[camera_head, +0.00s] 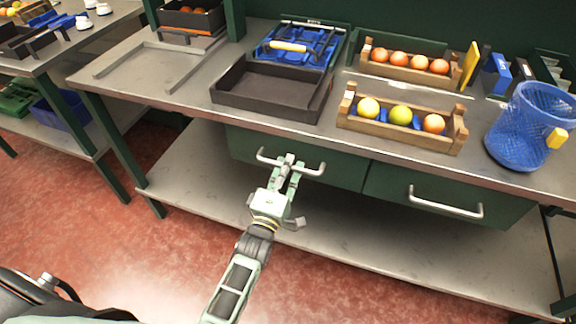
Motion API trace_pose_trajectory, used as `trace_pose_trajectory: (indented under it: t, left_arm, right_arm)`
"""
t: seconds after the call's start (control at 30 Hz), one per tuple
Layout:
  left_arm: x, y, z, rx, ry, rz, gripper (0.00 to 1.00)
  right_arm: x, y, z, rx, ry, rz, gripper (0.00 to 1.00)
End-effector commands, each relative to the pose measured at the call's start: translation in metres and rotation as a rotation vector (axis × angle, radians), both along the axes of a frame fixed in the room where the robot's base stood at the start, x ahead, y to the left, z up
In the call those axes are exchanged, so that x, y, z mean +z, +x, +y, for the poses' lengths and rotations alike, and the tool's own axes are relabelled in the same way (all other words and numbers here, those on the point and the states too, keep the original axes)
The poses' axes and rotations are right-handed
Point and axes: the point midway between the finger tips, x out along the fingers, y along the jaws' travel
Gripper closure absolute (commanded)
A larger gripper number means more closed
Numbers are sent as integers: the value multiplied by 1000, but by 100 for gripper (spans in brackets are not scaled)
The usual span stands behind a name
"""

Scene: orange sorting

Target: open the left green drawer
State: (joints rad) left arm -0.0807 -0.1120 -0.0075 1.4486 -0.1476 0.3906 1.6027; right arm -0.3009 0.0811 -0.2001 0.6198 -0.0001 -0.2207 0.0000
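The left green drawer (342,172) is under the steel workbench, and its front looks flush with the right green drawer (388,184). Its pale bar handle (313,172) runs across the front. My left gripper (291,161) reaches up from below with its fingertips at the middle of this handle, covering part of the bar. The two fingers are close together; whether they are clamped on the bar I cannot tell. My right gripper is not in view.
On the workbench (190,97) stand an empty dark tray (224,95), a blue tool tray (318,62), wooden crates of fruit (385,135) and a blue mesh basket (515,130). A lower shelf (200,190) lies beneath the drawers. The red floor in front is clear.

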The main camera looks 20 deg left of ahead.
Motion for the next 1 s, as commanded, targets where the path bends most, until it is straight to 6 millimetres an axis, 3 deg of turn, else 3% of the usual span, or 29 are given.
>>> trace_pose_trajectory:
  t: [0.1,0.67,0.87,1.0]
  left_arm:
    - [0,0,0,0,0,0,100]
    - [0,-2,0,0,0,2,100]
    - [1,-21,1,-1,0,5,100]
    - [2,-49,2,-1,0,8,100]
  right_arm:
    - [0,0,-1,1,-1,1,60]
    - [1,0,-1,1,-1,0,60]
    - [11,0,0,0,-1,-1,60]
    - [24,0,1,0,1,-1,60]
